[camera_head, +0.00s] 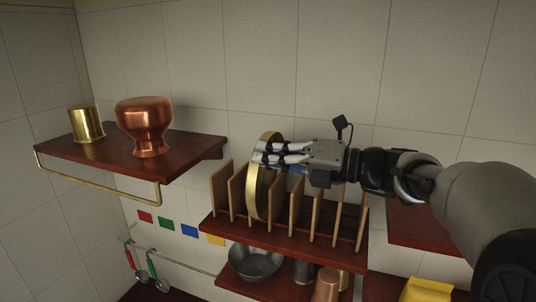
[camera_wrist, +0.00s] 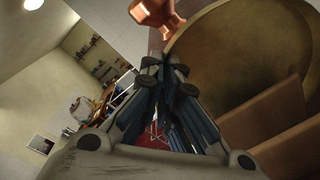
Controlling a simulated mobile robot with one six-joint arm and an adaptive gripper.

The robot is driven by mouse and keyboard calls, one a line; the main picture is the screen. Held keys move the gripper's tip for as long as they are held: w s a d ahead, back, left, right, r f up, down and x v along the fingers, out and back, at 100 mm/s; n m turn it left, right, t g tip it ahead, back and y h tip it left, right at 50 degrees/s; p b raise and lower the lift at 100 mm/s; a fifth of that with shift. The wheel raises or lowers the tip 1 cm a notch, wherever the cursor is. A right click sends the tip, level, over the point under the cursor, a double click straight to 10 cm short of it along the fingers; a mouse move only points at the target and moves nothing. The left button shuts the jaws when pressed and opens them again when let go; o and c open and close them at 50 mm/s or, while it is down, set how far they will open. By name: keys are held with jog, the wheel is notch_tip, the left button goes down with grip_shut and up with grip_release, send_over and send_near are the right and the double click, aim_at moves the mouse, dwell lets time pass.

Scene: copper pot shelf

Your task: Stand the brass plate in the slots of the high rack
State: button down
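The brass plate (camera_head: 265,190) is upright, seen nearly edge-on, at the wooden rack with upright dividers (camera_head: 297,205). Its lower part is among the left-hand dividers; whether it rests on the rack's base I cannot tell. My gripper (camera_head: 263,153) reaches in from the right at the plate's upper part, its fingers across the rim. In the wrist view the plate's broad face (camera_wrist: 235,60) fills the upper right, and my fingertips (camera_wrist: 164,70) are nearly together at its edge. They look shut on the rim, though the contact itself is partly hidden.
A shelf at left (camera_head: 75,150) holds a brass pot (camera_head: 86,123) and a copper pot (camera_head: 145,125). Utensils hang at lower left. The wall is close behind the rack.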

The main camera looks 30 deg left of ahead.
jog(key=c, duration=1.7)
grip_release()
jog(key=shift+d, duration=0.15)
jog(key=shift+c, duration=0.5)
jog(key=d, duration=0.4)
jog(key=shift+w+d+r, duration=0.1)
jog(key=shift+w+d, duration=0.05)
jog(key=shift+w, duration=0.05)
jog(key=s+d, duration=0.3)
jog(key=s, duration=0.7)
jog(key=shift+b, duration=0.35)
jog(key=shift+w, duration=0.1)
